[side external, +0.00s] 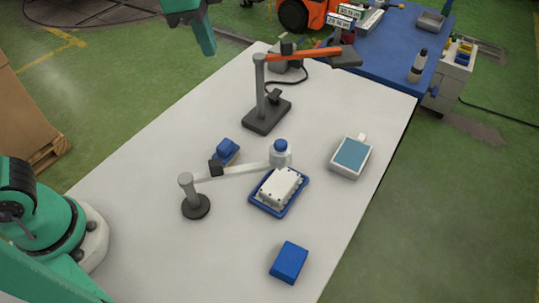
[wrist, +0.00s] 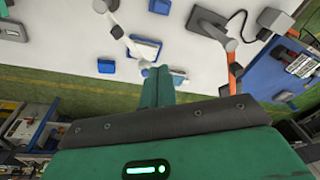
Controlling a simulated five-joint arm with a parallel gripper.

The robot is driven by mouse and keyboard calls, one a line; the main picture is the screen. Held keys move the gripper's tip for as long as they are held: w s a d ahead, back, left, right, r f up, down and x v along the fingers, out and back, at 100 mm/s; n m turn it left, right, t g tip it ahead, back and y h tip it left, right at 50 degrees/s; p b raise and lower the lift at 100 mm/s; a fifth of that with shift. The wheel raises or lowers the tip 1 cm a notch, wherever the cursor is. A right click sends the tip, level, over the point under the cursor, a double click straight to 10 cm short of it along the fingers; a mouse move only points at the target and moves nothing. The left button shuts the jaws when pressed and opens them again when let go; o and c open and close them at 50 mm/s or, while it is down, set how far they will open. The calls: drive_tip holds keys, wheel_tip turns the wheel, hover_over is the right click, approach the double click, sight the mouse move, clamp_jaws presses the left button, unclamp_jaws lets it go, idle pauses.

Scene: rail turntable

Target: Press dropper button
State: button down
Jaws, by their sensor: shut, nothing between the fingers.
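The dropper (side external: 281,158) is a grey, bottle-like cylinder with a blue cap as its button (side external: 281,145). A pale arm from a small round-based stand (side external: 187,190) holds it above the edge of a blue tray (side external: 262,206) bearing a white block (side external: 279,186). The tray also shows in the wrist view (wrist: 150,42), just beyond my fingertips. My gripper (side external: 208,52) is shut and empty, high up at the top of the side view, well apart from the dropper. It also shows in the wrist view (wrist: 165,72), where its fingers partly cover the scene.
An orange-armed stand (side external: 267,118) rises behind the dropper, on the side toward my gripper. A screened device (side external: 351,157) stands right of the tray. Blue blocks lie in front (side external: 288,262) and behind the pale arm (side external: 227,149). The white table (side external: 130,185) has clear room at left.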

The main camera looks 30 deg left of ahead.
sight(280, 143)
drive_tip(key=w+d+f+m+g, duration=0.1)
drive_tip(key=d+m, duration=0.5)
drive_tip(key=d, duration=0.7)
drive_tip(key=shift+w+f+g+y, duration=0.25)
drive_tip(key=shift+w+g+y, duration=0.15)
drive_tip(key=shift+w, duration=0.25)
drive_tip(key=shift+f, duration=0.15)
wheel_tip(280, 143, down, 14)
drive_tip(key=shift+r, duration=0.1)
drive_tip(key=shift+a+f, duration=0.1)
drive_tip(key=shift+f, duration=1.1)
drive_tip(key=shift+r, duration=0.2)
wheel_tip(280, 143, up, 15)
drive_tip(key=shift+f, duration=0.15)
drive_tip(key=shift+w, duration=0.1)
